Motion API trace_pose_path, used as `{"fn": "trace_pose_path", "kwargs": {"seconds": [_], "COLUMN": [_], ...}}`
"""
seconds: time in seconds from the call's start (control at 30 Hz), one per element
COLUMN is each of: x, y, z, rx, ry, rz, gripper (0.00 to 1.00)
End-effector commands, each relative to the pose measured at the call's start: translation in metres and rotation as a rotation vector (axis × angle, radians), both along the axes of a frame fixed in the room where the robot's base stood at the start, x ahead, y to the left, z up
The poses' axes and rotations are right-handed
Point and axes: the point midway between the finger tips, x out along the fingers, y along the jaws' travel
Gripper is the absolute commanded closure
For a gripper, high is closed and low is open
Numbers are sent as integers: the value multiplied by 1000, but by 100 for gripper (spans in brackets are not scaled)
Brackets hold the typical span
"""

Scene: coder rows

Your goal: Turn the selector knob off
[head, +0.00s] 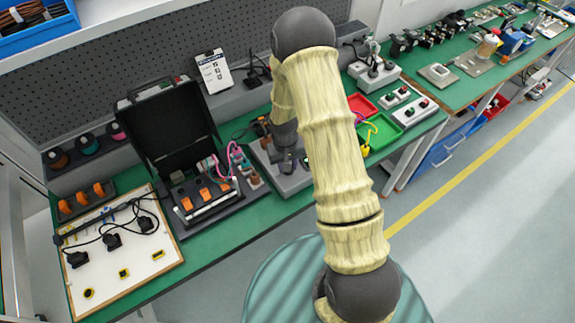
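My arm rises across the middle of the head view and bends down behind itself to my gripper (288,162). The gripper is dark and small, low over a grey box (291,183) on the green bench. I cannot tell whether it touches the box or whether its fingers are apart. I cannot make out the selector knob for certain; it may be hidden by my gripper or arm. Two small grey control boxes with red and green buttons, one (394,99) behind the other (411,113), stand to the right of my arm.
An open black case (170,125) with orange switches stands left of my gripper. A white board (117,250) with black plugs and cables lies farther left. Red (361,106) and green (381,132) trays lie right of my arm. The floor at right is clear.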

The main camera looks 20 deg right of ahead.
Motion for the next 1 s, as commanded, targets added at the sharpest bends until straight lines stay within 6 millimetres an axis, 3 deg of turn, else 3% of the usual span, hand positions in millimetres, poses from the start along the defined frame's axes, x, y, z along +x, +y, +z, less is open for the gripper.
{"fn": "trace_pose_path", "kwargs": {"seconds": [1.0], "x": [-1], "y": [0], "z": [1], "rx": [2], "ry": [-3], "rz": [967], "gripper": [93]}}
